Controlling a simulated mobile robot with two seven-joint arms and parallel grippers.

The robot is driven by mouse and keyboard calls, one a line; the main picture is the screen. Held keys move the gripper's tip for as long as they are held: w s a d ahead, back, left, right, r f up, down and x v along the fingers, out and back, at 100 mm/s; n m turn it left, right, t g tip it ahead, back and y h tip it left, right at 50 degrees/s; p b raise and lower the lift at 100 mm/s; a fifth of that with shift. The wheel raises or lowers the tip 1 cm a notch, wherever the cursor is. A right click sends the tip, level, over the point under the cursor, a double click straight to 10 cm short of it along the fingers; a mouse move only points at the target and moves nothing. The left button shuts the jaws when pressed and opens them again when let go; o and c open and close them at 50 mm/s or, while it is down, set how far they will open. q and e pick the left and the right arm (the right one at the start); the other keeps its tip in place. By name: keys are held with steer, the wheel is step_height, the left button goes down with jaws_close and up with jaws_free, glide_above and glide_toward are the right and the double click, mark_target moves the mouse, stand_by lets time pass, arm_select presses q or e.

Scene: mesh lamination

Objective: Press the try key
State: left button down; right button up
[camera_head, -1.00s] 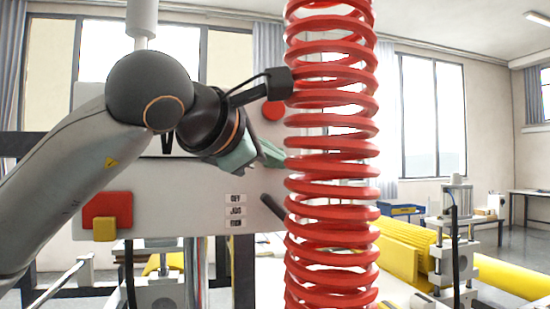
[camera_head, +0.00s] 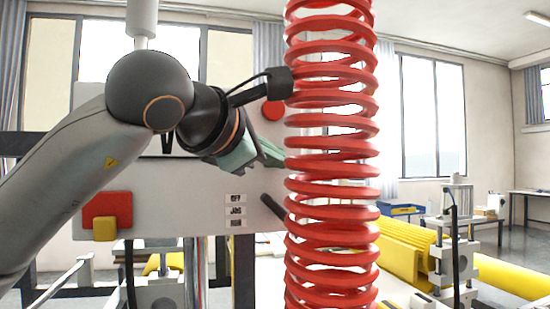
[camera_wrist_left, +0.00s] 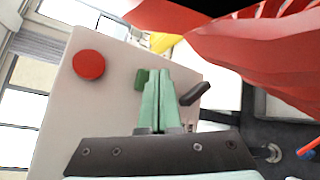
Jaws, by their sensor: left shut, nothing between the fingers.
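A pale control panel (camera_head: 180,180) stands ahead. It carries a stack of small labelled keys (camera_head: 236,211); the lettering is small and I cannot tell which, if any, is the try key. My left gripper (camera_head: 276,160) is shut and empty in front of the panel's upper right, above and right of these keys. In the left wrist view its green fingers (camera_wrist_left: 158,75) lie together, beside a green key-like piece (camera_wrist_left: 141,79) on the panel, partly hidden by them. I cannot tell whether they touch it. My right gripper is not in view.
A large red coil (camera_head: 332,180) hangs close in front, just right of my left gripper. The panel has a round red button (camera_wrist_left: 88,65), a dark lever (camera_wrist_left: 194,93) and a red block with a yellow button (camera_head: 104,228). Yellow rolls (camera_head: 400,250) lie behind right.

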arm_select(q)
steer(key=shift+w, duration=0.15)
steer(key=shift+w+a, duration=0.15)
steer(key=shift+w, duration=0.15)
steer(key=shift+w+a+p, duration=0.2)
steer(key=shift+w+p, duration=0.15)
steer(key=shift+w, duration=0.2)
stand_by(1.0)
steer(key=shift+s, duration=0.15)
steer(key=shift+s+d+b, duration=0.35)
steer(key=shift+s+b, duration=0.2)
steer(key=shift+s, duration=0.25)
